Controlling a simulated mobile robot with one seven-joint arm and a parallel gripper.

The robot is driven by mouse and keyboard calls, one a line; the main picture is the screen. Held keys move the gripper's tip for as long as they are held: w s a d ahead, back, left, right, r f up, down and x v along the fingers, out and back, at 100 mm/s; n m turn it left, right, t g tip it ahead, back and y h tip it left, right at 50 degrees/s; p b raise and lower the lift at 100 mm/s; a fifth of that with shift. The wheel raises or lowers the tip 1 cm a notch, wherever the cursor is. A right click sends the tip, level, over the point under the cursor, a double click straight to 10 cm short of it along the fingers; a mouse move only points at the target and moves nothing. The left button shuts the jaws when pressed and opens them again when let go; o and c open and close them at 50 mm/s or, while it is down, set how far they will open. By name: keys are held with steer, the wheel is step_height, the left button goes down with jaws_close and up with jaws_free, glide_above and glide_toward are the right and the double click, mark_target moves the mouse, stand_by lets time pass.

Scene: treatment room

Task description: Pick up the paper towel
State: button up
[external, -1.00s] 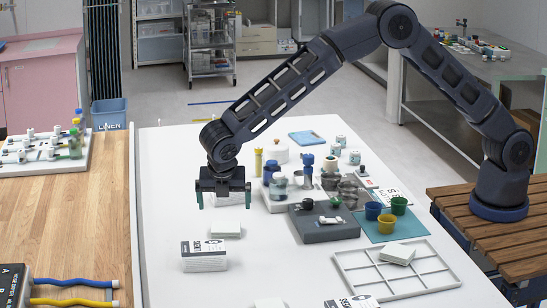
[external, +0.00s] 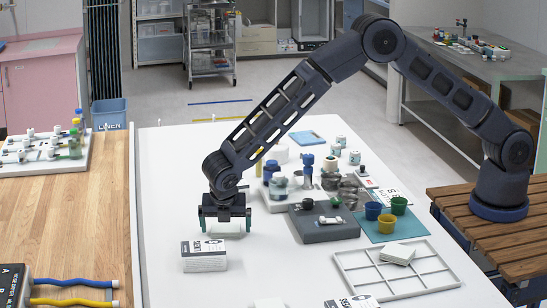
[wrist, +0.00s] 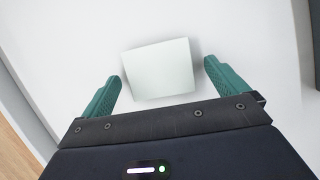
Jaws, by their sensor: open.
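A folded white pad that looks like the paper towel (wrist: 158,68) lies flat on the white table. In the wrist view it sits between the two green fingertips, with a gap on each side. In the external view my gripper (external: 225,222) is directly over it and low, pointing down, and its body and fingers partly cover the towel (external: 224,235). My gripper (wrist: 161,72) is open with nothing held. I cannot tell whether the fingertips touch the table.
A white labelled box (external: 204,256) stands just in front of my gripper. A grey block (external: 324,230) and a group of jars are to the right. A white divided tray (external: 350,270) holds a similar pad (external: 397,252). The table's left side is clear.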

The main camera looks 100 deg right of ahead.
steer(key=c, duration=1.1)
steer(key=shift+o, duration=0.2)
